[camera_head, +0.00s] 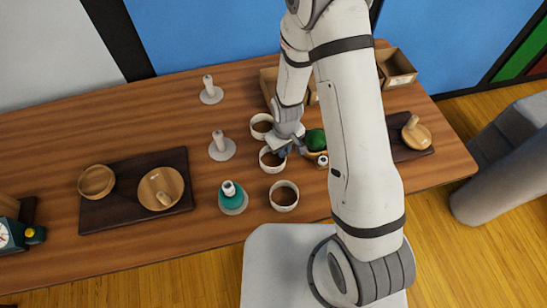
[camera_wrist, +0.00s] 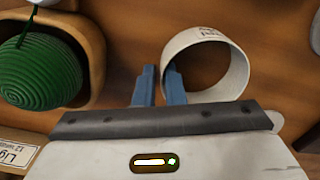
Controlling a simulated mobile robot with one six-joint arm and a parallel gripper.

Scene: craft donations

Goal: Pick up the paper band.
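A white paper band (camera_wrist: 236,78), an open upright ring with some print on its far wall, stands on the wooden table in the wrist view. In the head view it looks like the middle of three white bands (camera_head: 264,163). My gripper (camera_wrist: 159,85) is at the band's left edge in the wrist view, its two blue fingers a small gap apart. The left finger is outside the band; the right finger overlaps its near wall, seemingly on the inner side. I cannot see clear contact. In the head view my gripper (camera_head: 281,151) is partly hidden by my arm.
A wooden bowl (camera_wrist: 97,50) with green yarn (camera_wrist: 38,70) sits close left in the wrist view. Other white bands stand behind (camera_head: 252,127) and in front (camera_head: 284,206).

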